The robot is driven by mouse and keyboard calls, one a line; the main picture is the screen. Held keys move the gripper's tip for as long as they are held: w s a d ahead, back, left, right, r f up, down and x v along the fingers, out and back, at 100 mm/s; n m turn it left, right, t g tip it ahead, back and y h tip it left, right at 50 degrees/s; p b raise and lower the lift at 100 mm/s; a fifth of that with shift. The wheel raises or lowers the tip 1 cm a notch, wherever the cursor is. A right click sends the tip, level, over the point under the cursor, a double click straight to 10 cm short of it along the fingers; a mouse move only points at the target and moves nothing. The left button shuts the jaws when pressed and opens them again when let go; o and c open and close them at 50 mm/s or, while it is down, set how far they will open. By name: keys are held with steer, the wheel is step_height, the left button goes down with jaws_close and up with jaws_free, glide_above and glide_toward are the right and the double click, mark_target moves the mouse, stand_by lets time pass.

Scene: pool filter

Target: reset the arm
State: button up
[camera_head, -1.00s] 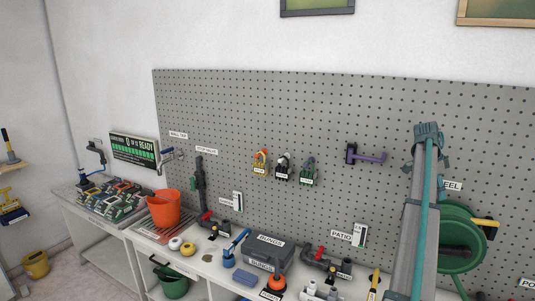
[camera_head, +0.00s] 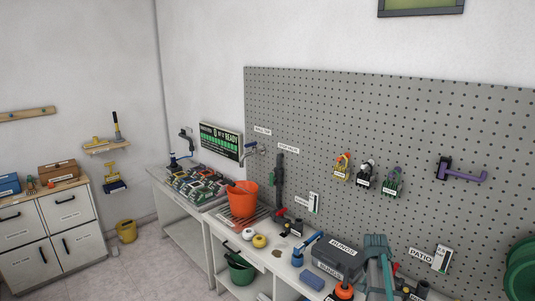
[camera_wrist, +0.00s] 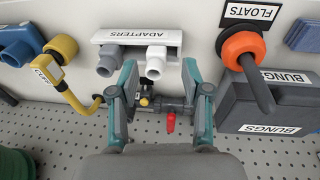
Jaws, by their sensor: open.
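My gripper (camera_wrist: 160,85) is open and empty in the wrist view, its two teal fingers spread apart. Between and beyond the fingers lie a grey pipe fitting with a red handle (camera_wrist: 170,122) and a white adapters holder (camera_wrist: 140,38) with grey and white stubs. I cannot tell how far the fingertips are from them. In the head view, a grey and teal part of my arm (camera_head: 376,262) rises from the lower edge in front of the bench, beside the dark bungs case (camera_head: 338,257). The fingers cannot be made out clearly there.
In the wrist view, an orange float (camera_wrist: 243,47) and the bungs case (camera_wrist: 270,105) lie right, a yellow hooked tool (camera_wrist: 65,50) left. In the head view, the pegboard (camera_head: 400,150) stands behind the bench. An orange bucket (camera_head: 243,200) stands further left; the floor (camera_head: 165,265) there is largely clear.

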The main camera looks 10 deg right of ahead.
steer(key=s+a+f+n+y, duration=0.1)
steer(key=s+a+f+n, duration=0.3)
steer(key=a, duration=0.6)
steer(key=s+a+f+n, duration=0.3)
steer(key=s+a+f, duration=0.25)
steer(key=a, duration=0.45)
steer(key=s+a+f+n+y, duration=0.1)
steer(key=s+a+f+n, duration=0.3)
steer(key=a, duration=0.5)
steer(key=s+f+g+b, duration=0.2)
steer(key=s+f+g, duration=0.1)
steer(key=s+f, duration=1)
steer(key=s+f+g+b, duration=0.35)
steer(key=s+f, duration=0.65)
steer(key=s, duration=0.7)
step_height(320, 180, down, 10)
steer(key=b, duration=0.9)
steer(key=shift+s+a+m, duration=0.2)
steer(key=shift+s+m, duration=0.1)
steer(key=shift+m, duration=0.1)
steer(key=shift+r, duration=0.1)
